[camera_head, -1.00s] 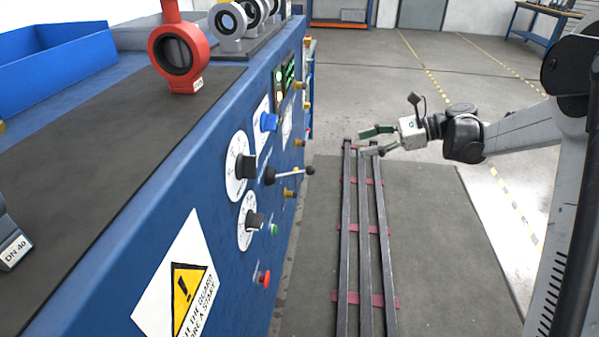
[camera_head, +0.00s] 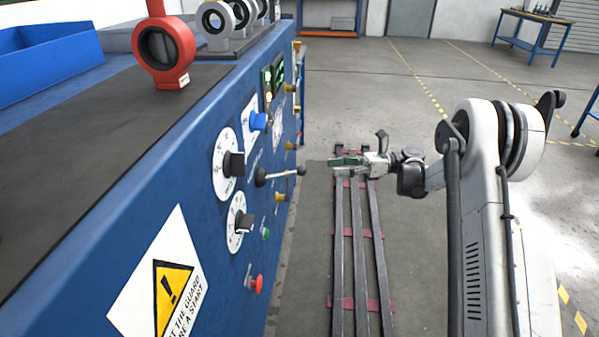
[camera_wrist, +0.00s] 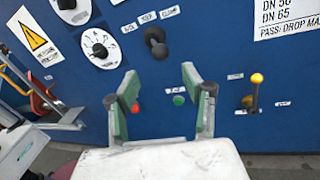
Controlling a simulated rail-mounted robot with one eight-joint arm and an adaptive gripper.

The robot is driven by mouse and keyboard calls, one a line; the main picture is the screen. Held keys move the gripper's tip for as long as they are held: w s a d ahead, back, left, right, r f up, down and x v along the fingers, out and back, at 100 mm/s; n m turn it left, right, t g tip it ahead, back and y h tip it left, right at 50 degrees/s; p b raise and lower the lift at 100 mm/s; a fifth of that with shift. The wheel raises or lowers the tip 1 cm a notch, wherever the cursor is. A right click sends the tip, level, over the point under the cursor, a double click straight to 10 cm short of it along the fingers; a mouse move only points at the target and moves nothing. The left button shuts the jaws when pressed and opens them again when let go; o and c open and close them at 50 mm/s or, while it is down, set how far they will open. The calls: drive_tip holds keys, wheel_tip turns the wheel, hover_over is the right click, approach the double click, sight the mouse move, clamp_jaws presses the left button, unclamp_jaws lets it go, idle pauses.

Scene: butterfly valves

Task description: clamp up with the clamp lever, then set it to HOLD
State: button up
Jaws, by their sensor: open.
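The clamp lever (camera_head: 280,175) sticks out from the blue panel, with a dark round knob at its end. In the wrist view the lever (camera_wrist: 156,43) points toward the camera, under small labels, two of which read HOLD (camera_wrist: 147,17) and CLAMP (camera_wrist: 170,12). My gripper (camera_head: 343,167) is open and empty, to the right of the lever and apart from it in the head view. In the wrist view its two green-padded fingers (camera_wrist: 156,85) stand spread below the lever, with nothing between them.
Black dials (camera_head: 232,164) on white discs, a red button (camera_head: 256,283), a green button (camera_wrist: 179,99) and a yellow-knobbed lever (camera_wrist: 255,92) sit near on the panel. A red valve (camera_head: 163,50) stands on the bench top. Floor rails (camera_head: 361,270) run beside the panel.

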sight(301, 170)
drive_tip(key=a, duration=0.3)
drive_tip(key=s+a+b, duration=0.1)
drive_tip(key=a, duration=0.3)
drive_tip(key=a+b, duration=0.1)
drive_tip(key=a, duration=0.3)
drive_tip(key=shift+s, duration=0.2)
drive_tip(key=shift+c, duration=0.5)
clamp_jaws()
